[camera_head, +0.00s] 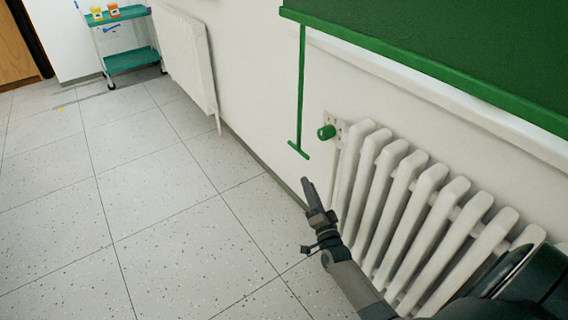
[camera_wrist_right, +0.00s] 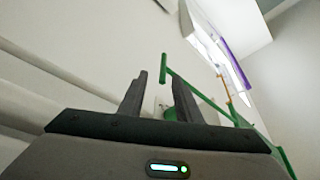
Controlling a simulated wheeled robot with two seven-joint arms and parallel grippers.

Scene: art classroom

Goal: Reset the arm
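My right arm comes in from the lower right in the head view. Its dark gripper (camera_head: 307,186) points up and away in front of the white ribbed radiator, seen nearly edge-on. In the right wrist view the two fingers of this gripper (camera_wrist_right: 160,85) stand apart with a gap between them and nothing held. The end of a green T-shaped bar (camera_wrist_right: 164,68) shows beyond the gap. Whether the gripper touches the radiator cannot be told. My left arm and gripper are not in view.
The ribbed radiator (camera_head: 425,205) with a green valve knob (camera_head: 326,132) stands close at the right. Above it hangs a green board (camera_head: 470,40) with a green bar (camera_head: 301,95). A flat radiator (camera_head: 184,55) and a teal cart (camera_head: 130,60) are farther off.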

